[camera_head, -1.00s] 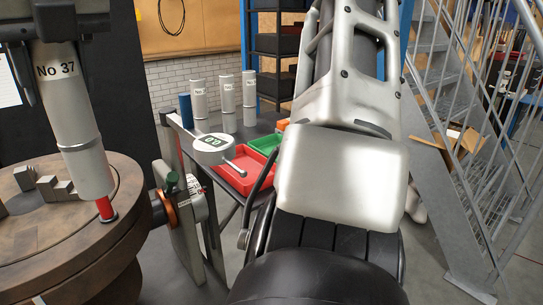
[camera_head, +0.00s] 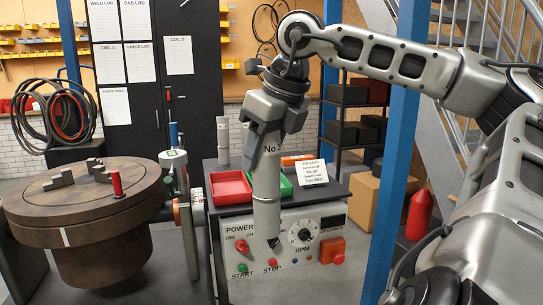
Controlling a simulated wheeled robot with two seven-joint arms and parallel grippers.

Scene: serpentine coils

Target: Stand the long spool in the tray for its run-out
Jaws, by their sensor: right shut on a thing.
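My right gripper (camera_head: 268,135) is shut around the upper part of a long grey cylindrical spool (camera_head: 267,205). The spool hangs upright, its label partly covered by the gripper so that only "No" reads clearly. In the picture its lower end overlaps the control panel below the table top, clear of the trays. The red tray (camera_head: 217,202) lies on the table just left of the spool. The green tray (camera_head: 287,190) is partly hidden behind the spool. My left gripper is not in view.
A card about run-out (camera_head: 313,176) stands right of the green tray. Grey spools (camera_head: 223,140) stand at the table's back left. The panel (camera_head: 305,255) has knobs and buttons. The round turntable (camera_head: 75,205) at left carries metal jaws and a red peg (camera_head: 116,184). A blue post (camera_head: 393,170) stands right.

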